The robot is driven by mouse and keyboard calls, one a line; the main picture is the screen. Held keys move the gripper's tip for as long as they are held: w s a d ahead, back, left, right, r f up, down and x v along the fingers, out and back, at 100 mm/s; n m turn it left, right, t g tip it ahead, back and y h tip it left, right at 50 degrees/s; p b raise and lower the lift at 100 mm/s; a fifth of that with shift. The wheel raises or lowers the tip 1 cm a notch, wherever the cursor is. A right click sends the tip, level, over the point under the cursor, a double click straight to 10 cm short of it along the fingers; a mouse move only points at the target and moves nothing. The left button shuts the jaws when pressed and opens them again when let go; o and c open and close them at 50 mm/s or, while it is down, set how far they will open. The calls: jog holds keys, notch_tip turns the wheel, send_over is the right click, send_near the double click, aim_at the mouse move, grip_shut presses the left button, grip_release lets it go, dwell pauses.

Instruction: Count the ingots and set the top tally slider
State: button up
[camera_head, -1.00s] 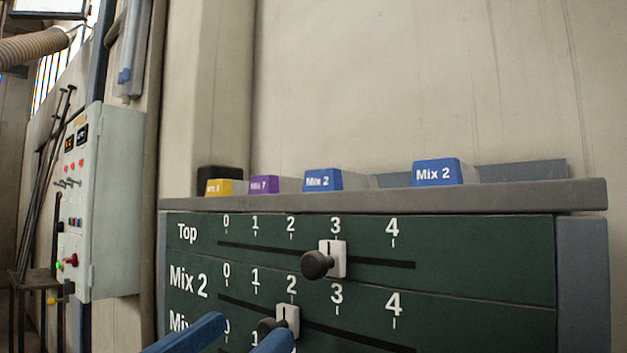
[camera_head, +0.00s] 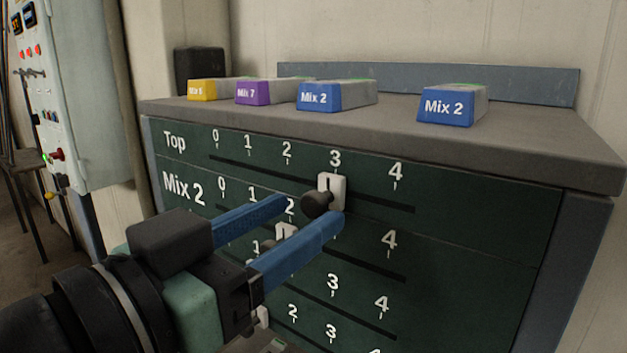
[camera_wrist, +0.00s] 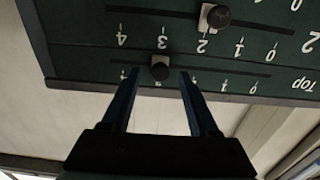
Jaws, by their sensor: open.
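The top tally slider (camera_head: 333,190) has a white plate and a dark round knob and stands at 3 on the row marked Top. My gripper (camera_head: 310,209) is open, with its blue fingertips at either side of this knob. In the wrist view the knob (camera_wrist: 160,71) shows between the open fingers with a gap on each side. Ingots lie in a row on the ledge: a yellow one (camera_head: 202,90), a purple Mix 7 one (camera_head: 253,93), a blue Mix 2 one (camera_head: 320,97) and a second blue Mix 2 one (camera_head: 446,107).
The Mix 2 slider (camera_head: 286,231) is just below, near 2, partly hidden by my fingers; its knob also shows in the wrist view (camera_wrist: 217,16). More slider rows lie lower. The grey ledge (camera_head: 540,148) overhangs the green panel (camera_head: 480,225). A control cabinet (camera_head: 75,120) stands left.

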aim_at(310, 208)
jog(key=shift+p+x, duration=0.5)
jog(key=shift+x, duration=1.3)
grip_shut()
